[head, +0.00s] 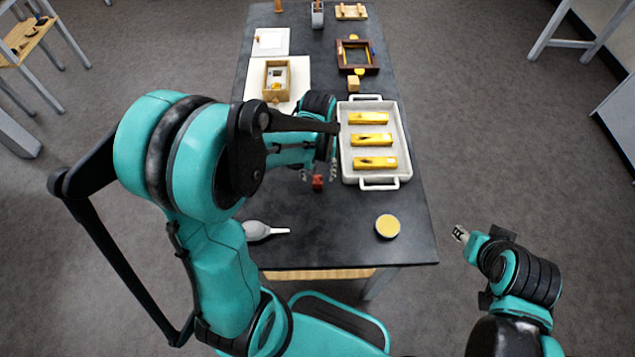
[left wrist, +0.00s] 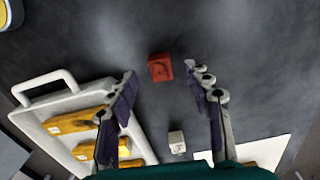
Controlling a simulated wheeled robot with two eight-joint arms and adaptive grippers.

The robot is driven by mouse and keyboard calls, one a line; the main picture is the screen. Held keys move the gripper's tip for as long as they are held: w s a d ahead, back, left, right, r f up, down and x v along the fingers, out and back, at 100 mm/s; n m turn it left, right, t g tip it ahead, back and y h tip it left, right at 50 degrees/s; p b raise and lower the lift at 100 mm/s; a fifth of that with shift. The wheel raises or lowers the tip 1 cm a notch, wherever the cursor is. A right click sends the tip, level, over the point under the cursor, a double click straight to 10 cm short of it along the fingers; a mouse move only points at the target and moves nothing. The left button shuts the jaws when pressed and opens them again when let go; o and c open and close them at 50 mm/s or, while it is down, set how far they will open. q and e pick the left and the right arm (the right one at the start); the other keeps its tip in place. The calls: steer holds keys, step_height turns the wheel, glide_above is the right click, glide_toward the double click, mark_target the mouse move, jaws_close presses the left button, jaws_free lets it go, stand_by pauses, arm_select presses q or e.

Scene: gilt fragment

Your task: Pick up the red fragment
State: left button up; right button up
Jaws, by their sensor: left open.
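The red fragment (head: 318,182) is a small block on the dark table, left of the white tray. In the left wrist view the red fragment (left wrist: 160,67) lies between the lines of the two fingers, close to their tips. My left gripper (head: 319,174) is open and empty, pointing down over the fragment, with one finger on each side of it. In the left wrist view the left gripper (left wrist: 160,75) shows a wide gap. My right gripper (head: 460,234) is off the table's right edge, away from the fragment; its finger gap is too small to judge.
A white tray (head: 345,150) with yellow bars stands right of my left gripper. A round yellow-topped tin (head: 387,226) and a grey bulb blower (head: 257,231) lie nearer the front edge. A pale cube (left wrist: 177,142) lies between the fingers' bases in the left wrist view.

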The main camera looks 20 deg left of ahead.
mark_target(318, 178)
arm_select(q)
step_height(318, 178, down, 4)
steer(key=shift+a+r+b, duration=0.1)
steer(key=shift+r+b, duration=0.1)
steer(key=shift+b, duration=0.4)
steer(key=shift+r, duration=0.1)
steer(key=c, duration=1.1)
steer(key=shift+r, duration=0.1)
